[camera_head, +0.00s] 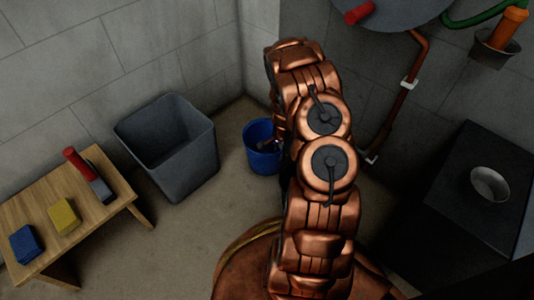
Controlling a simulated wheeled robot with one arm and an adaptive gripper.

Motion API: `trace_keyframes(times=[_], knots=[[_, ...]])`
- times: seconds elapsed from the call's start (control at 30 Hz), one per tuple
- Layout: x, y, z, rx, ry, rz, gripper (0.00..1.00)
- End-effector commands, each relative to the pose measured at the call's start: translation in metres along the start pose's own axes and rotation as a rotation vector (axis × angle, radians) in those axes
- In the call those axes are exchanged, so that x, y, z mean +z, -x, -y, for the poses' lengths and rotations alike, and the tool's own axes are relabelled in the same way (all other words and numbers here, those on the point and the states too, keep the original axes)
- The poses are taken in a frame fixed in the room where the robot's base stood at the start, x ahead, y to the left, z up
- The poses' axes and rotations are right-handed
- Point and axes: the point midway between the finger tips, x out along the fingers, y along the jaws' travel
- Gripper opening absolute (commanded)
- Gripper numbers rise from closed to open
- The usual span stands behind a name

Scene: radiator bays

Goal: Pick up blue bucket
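The blue bucket (260,160) stands upright on the floor in the corner, just right of the grey bin. Its right side is partly hidden behind my copper-coloured arm. The arm reaches out over the floor and bends down on the bucket's far right side. A small part of what looks like my gripper (269,143) shows at the bucket's opening. Most of the gripper is hidden by the arm and the bucket. I cannot tell whether its fingers touch the bucket or whether they are open or shut.
A grey bin (190,165) stands left of the bucket. A wooden bench (95,217) at left holds a red-handled tool (88,175), a yellow block (63,217) and a blue block (25,244). A black cabinet (455,215) and wall pipes (408,85) are at right.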

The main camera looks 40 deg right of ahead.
Motion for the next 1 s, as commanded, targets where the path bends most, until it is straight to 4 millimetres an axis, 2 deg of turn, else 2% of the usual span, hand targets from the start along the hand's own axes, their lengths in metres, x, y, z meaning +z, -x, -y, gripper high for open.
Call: trace_keyframes(times=[0.03,0.1,0.37,0.7,1.0], knots=[[0.0,-0.012,-0.001,0.001,0.002,0.0,0.33],[0.0,-0.019,-0.001,0.001,0.002,0.001,0.33],[0.0,-0.021,0.0,0.0,0.001,0.001,0.33],[0.0,-0.021,0.0,0.0,0.001,0.0,0.0],[0.0,-0.021,0.0,0.001,0.001,0.0,0.0]])
